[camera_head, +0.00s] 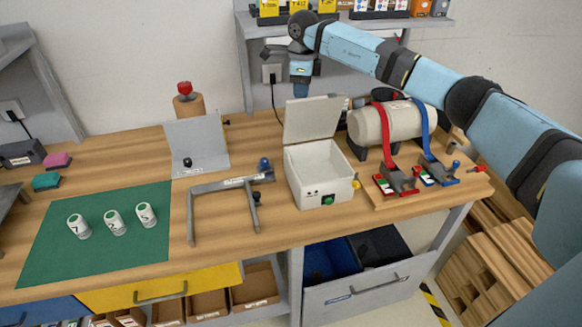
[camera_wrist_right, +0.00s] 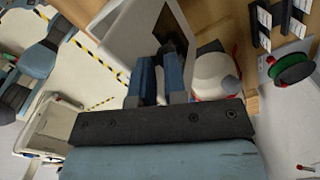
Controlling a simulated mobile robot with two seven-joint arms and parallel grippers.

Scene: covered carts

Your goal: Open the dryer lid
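The dryer is a white open-topped box (camera_head: 322,178) right of the middle of the bench, with a green button on its front. Its lid (camera_head: 312,120) is hinged at the back and stands raised, nearly upright, so the inside of the box shows. My right gripper (camera_head: 302,88) points down just above and behind the lid's top edge. Whether it touches the lid cannot be told. In the right wrist view the blue fingers (camera_wrist_right: 160,78) are close together beside a pale panel, and any gap between them is unclear. My left gripper is out of view.
A cream cylinder with red and blue straps (camera_head: 372,128) stands right of the dryer, close by. A grey frame (camera_head: 222,189) lies to its left. A green mat (camera_head: 60,240) carries several white numbered pots. A shelf (camera_head: 350,20) hangs behind my right arm.

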